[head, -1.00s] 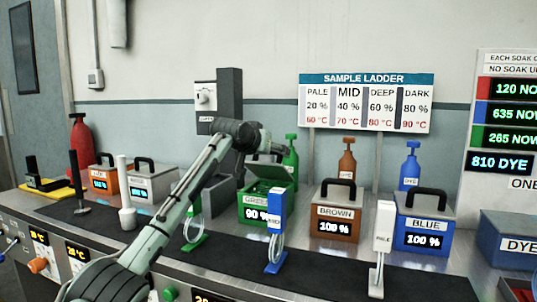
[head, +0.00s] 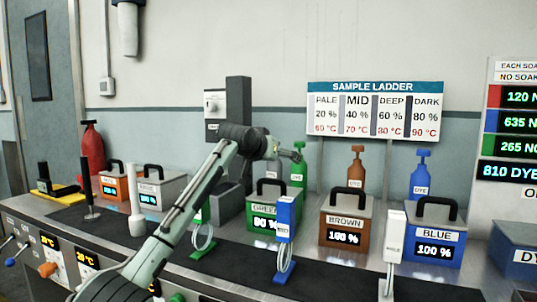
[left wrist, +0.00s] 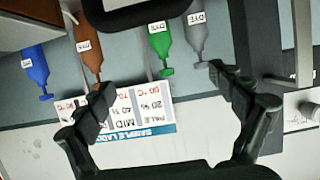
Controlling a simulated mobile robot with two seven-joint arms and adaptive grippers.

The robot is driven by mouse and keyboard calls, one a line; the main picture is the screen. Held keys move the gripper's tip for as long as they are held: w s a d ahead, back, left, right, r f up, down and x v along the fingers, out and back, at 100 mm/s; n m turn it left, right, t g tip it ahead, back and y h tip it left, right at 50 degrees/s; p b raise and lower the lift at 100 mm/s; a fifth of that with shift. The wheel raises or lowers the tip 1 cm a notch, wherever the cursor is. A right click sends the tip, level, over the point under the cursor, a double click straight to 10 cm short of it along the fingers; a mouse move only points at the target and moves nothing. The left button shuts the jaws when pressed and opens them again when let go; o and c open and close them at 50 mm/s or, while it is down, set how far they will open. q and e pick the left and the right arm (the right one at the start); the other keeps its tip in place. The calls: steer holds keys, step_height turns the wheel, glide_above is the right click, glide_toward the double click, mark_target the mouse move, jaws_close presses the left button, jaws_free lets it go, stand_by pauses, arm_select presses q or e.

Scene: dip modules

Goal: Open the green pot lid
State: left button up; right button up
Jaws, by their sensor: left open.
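My left gripper (head: 297,153) is above and slightly right of this pot, apart from the handle. In the left wrist view, the two fingers of the left gripper (left wrist: 165,108) are spread wide with nothing between them. My right gripper is out of view.
The brown pot (head: 345,218) and blue pot (head: 432,245) stand to the right. A blue-topped stand (head: 285,225) is in front of the green pot. Behind it are a green bottle (head: 298,175) and the sample ladder sign (head: 375,110). A grey post (head: 238,105) rises behind my arm.

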arm_select(q)
steer(key=v, duration=1)
steer(key=shift+s, duration=0.2)
steer(key=shift+a+r, duration=0.1)
steer(key=x, duration=1.2)
steer(key=shift+s, duration=0.1)
